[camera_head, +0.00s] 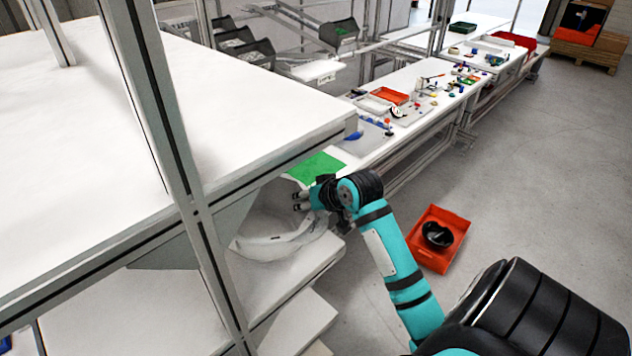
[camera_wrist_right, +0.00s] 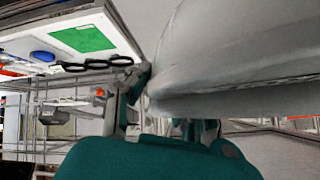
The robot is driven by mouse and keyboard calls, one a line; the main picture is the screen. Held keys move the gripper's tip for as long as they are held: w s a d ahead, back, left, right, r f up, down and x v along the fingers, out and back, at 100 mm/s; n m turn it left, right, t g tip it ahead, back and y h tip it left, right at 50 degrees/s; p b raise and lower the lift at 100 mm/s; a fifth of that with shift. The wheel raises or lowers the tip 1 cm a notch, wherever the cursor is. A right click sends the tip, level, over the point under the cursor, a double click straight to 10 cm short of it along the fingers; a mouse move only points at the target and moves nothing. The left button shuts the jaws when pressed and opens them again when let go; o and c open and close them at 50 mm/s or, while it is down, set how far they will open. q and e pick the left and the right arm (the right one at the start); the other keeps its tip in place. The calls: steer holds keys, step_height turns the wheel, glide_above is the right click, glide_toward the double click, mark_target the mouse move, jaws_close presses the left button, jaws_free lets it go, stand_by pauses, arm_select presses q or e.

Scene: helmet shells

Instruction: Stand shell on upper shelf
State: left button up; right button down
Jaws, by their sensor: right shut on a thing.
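The white shell (camera_head: 275,244) is in my right gripper (camera_head: 303,202), held by its edge. It is beside and below the front corner of the upper shelf (camera_head: 230,105), over a lower white shelf (camera_head: 285,275). I cannot tell whether it touches that lower shelf. In the right wrist view the shell (camera_wrist_right: 235,50) fills the upper right, close to the camera, and hides part of the gripper's fingers. My left gripper is not in view.
A grey metal upright (camera_head: 165,120) stands in front of the shelves. A green mat (camera_head: 316,168) lies just beyond the gripper. A red crate (camera_head: 437,255) holding a black shell (camera_head: 437,235) is on the floor. The upper shelf's visible top is clear.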

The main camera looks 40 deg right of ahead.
mark_target(290, 188)
steer(key=w, duration=0.6)
steer(key=shift+w+a+r, duration=0.1)
steer(key=shift+w+f, duration=0.2)
steer(key=shift+f, duration=0.75)
steer(key=shift+f+b, duration=0.45)
steer(key=shift+f, duration=0.1)
steer(key=c, duration=1.1)
jaws_free()
steer(key=shift+s, duration=0.1)
steer(key=shift+c, duration=0.2)
steer(key=v, duration=1.2)
steer(key=shift+s+f, duration=0.1)
